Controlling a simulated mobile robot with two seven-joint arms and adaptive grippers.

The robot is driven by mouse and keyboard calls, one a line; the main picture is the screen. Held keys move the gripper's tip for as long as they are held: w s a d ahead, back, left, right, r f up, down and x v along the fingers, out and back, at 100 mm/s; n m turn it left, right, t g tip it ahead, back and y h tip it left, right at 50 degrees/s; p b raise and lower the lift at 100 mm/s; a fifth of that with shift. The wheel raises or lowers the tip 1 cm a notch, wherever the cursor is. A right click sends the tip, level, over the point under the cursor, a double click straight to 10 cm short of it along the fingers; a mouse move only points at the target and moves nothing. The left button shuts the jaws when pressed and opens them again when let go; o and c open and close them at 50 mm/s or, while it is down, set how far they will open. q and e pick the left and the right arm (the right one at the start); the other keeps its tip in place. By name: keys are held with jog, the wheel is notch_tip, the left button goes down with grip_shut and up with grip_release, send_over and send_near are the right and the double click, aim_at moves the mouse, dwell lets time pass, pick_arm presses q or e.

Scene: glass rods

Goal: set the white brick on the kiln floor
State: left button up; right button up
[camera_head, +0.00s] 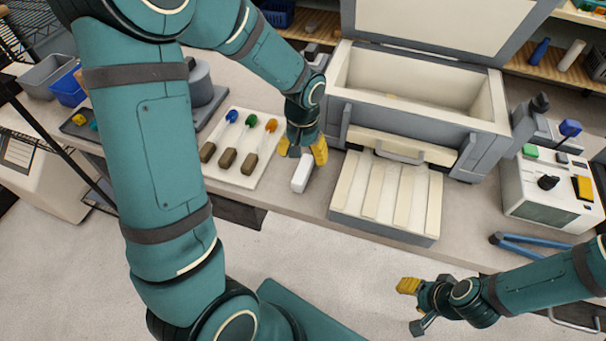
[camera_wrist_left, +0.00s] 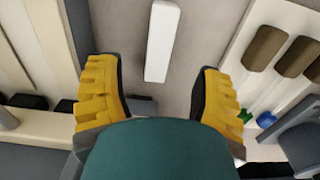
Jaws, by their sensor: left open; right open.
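The white brick (camera_head: 301,173) lies on the bench between the rod board and the kiln's front ledge. It also shows in the left wrist view (camera_wrist_left: 162,40), long and narrow, ahead of the fingers. My left gripper (camera_head: 305,153) is open just behind the brick, its yellow fingers (camera_wrist_left: 157,95) spread wide with the brick's near end in line with the gap. The kiln (camera_head: 420,110) has its lid raised and its pale inside showing; part of its floor is hidden by the front wall. My right gripper (camera_head: 412,306) is open and empty, off the bench's front.
A white board (camera_head: 236,168) holds three rods with blue, green and orange tips and brown handles. A slatted ledge (camera_head: 385,200) sticks out before the kiln. A control box (camera_head: 545,190) and blue tongs (camera_head: 535,250) lie to the right.

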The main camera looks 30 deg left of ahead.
aim_at(303, 168)
pick_arm(q)
jog(key=shift+f+b, duration=0.7)
jog(key=shift+f, duration=2.35)
grip_shut()
